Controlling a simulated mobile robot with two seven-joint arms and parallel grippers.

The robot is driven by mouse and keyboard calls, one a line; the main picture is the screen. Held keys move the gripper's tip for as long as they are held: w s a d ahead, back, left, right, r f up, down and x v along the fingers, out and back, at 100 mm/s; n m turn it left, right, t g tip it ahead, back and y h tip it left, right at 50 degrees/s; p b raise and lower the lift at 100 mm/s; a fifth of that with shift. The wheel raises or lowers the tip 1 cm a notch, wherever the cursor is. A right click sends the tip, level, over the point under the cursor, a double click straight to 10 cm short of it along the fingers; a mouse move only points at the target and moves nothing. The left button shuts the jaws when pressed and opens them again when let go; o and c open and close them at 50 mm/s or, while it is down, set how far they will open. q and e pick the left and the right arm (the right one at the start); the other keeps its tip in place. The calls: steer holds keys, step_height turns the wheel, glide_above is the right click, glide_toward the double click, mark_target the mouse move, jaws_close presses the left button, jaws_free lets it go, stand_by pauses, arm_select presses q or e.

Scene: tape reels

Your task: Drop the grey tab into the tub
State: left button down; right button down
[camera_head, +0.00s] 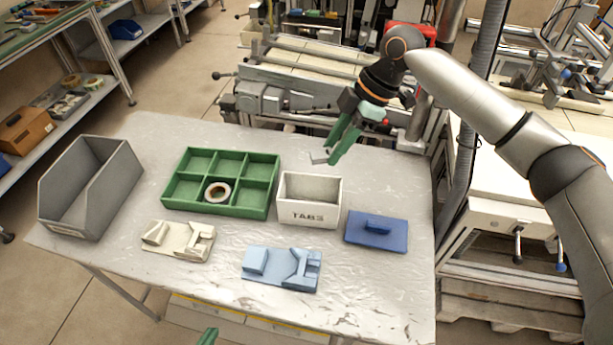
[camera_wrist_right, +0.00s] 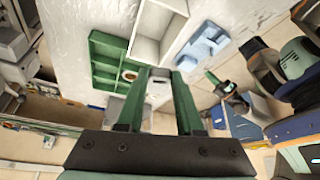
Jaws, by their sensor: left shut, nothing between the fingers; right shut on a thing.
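The white tub (camera_head: 310,214) labelled TABS stands on the table, right of the green tray. It also shows in the right wrist view (camera_wrist_right: 147,48) and looks empty. My right gripper (camera_head: 333,155) is shut on the grey tab (camera_head: 319,156) and holds it in the air, above and behind the tub's back rim in the head view. The tab shows between the green fingers in the right wrist view (camera_wrist_right: 158,88). Only a green tip of my left gripper (camera_head: 208,337) shows at the bottom edge of the head view, shut and empty.
The green divided tray (camera_head: 222,209) holds a tape reel (camera_head: 217,192). A grey bin (camera_head: 75,205) stands at the left. A cream fixture (camera_head: 178,241), a light blue fixture (camera_head: 282,268) and a dark blue block (camera_head: 376,232) lie in front. The table's front strip is clear.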

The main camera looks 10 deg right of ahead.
steer(key=shift+w+r, duration=0.35)
step_height(320, 180, down, 6)
steer(key=b, duration=0.2)
steer(key=shift+b, duration=0.4)
steer(key=shift+c, duration=2.4)
jaws_free()
steer(key=v, duration=1.2)
steer(key=shift+r+b, duration=0.3)
steer(key=shift+b, duration=0.1)
